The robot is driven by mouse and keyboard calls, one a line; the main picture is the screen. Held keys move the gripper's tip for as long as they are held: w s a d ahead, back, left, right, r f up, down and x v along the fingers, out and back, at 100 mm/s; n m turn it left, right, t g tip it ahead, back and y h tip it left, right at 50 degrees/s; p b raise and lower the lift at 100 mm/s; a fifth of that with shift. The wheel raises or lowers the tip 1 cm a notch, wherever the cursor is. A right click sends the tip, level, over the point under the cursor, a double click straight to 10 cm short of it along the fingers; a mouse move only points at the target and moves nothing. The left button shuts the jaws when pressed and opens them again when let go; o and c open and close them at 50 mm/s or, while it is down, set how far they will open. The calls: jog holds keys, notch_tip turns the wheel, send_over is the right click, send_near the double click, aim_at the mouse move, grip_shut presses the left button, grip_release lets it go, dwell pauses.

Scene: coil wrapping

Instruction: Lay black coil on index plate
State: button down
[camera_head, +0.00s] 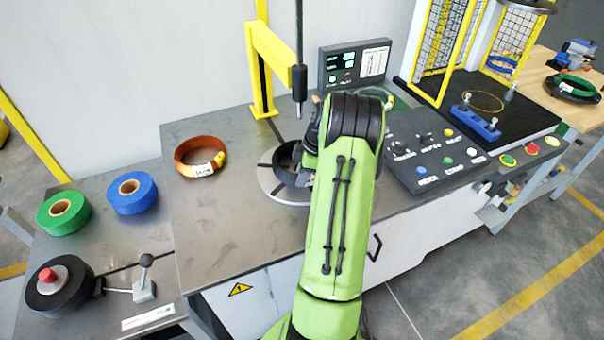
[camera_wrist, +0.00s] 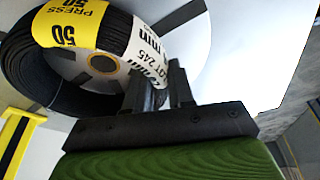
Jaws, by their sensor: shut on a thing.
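The black coil (camera_wrist: 38,82) has a yellow and white label and shows large in the wrist view. In the head view the black coil (camera_head: 284,160) is over the round grey index plate (camera_head: 285,194), partly hidden by my arm. My gripper (camera_wrist: 162,82) is shut on the coil's ring at the labelled side. The plate (camera_wrist: 225,60) and its hub also show behind the coil in the wrist view. I cannot tell whether the coil touches the plate.
An orange coil (camera_head: 201,157) lies on the bench left of the plate. Blue (camera_head: 132,193) and green (camera_head: 63,213) tape rolls are further left. A yellow post (camera_head: 262,75) and a hanging dark rod (camera_head: 299,75) stand behind the plate. A button panel (camera_head: 430,150) is at right.

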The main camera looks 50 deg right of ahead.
jog(key=c, duration=1)
grip_release()
jog(key=shift+f, duration=0.1)
jog(key=shift+o, duration=0.2)
jog(key=p+v, duration=0.3)
jog(key=v, duration=0.9)
jog(key=w+a+r+m+h, duration=0.1)
jog(key=w+a+r, duration=0.3)
jog(key=a, duration=0.7)
jog(key=w+a+r+m+h, duration=0.1)
jog(key=a+r+m, duration=0.1)
jog(key=a+r, duration=0.7)
jog(key=s+a+m+t, duration=0.1)
jog(key=s+a, duration=0.2)
jog(key=a, duration=0.3)
jog(key=s+a+m, duration=0.1)
jog(key=s+a, duration=0.2)
jog(key=a, duration=0.4)
jog(key=s+a+f+m+t, duration=0.1)
jog(key=s+a+f+m, duration=0.1)
jog(key=s+a, duration=0.3)
jog(key=s, duration=0.4)
jog(key=shift+f+t, duration=0.25)
jog(key=shift+t, duration=0.15)
jog(key=shift+a, duration=0.15)
